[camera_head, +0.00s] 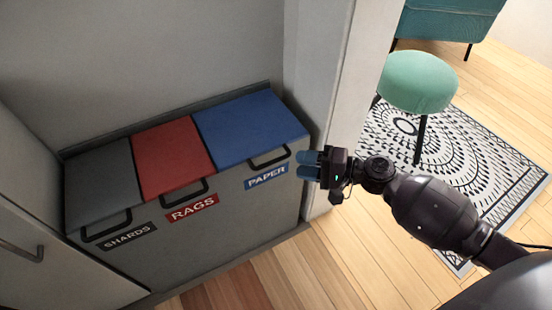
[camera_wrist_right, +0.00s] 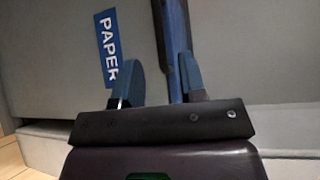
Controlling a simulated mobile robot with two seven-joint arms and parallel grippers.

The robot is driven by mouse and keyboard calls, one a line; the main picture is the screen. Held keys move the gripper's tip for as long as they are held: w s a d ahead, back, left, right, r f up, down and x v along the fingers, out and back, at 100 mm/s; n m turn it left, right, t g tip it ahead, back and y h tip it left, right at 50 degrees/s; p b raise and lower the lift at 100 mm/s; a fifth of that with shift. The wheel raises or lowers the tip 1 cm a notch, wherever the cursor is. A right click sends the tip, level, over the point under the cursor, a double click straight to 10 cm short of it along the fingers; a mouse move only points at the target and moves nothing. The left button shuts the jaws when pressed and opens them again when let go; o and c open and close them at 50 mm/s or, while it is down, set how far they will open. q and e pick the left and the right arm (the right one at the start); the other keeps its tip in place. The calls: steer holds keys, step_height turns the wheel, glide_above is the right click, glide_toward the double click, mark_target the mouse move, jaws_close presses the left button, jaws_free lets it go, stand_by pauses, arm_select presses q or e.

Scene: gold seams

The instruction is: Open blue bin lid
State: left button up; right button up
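The blue lid (camera_head: 248,128) is closed on the right compartment of the grey bin cabinet, with a black handle (camera_head: 270,158) at its front edge above the blue PAPER label (camera_head: 266,177). My right gripper (camera_head: 306,164) is at the cabinet's front right corner, to the right of the handle and label. Its two blue fingers are apart. In the right wrist view the fingers (camera_wrist_right: 160,82) are also apart, and the thin edge of the blue lid (camera_wrist_right: 176,50) appears between or beyond them. Whether they touch it cannot be told. My left gripper is out of view.
A red lid (camera_head: 172,157) marked RAGS and a grey lid (camera_head: 102,184) marked SHARDS are closed on the left. A pale wall end (camera_head: 335,110) rises just right of the cabinet. A green stool (camera_head: 418,82) stands on a patterned rug (camera_head: 455,160). The wooden floor in front is clear.

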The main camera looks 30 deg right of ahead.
mark_target(279, 161)
steer(key=x, duration=0.7)
steer(key=shift+w+b, duration=0.15)
steer(key=shift+b, duration=0.15)
steer(key=shift+c, duration=0.3)
jaws_close()
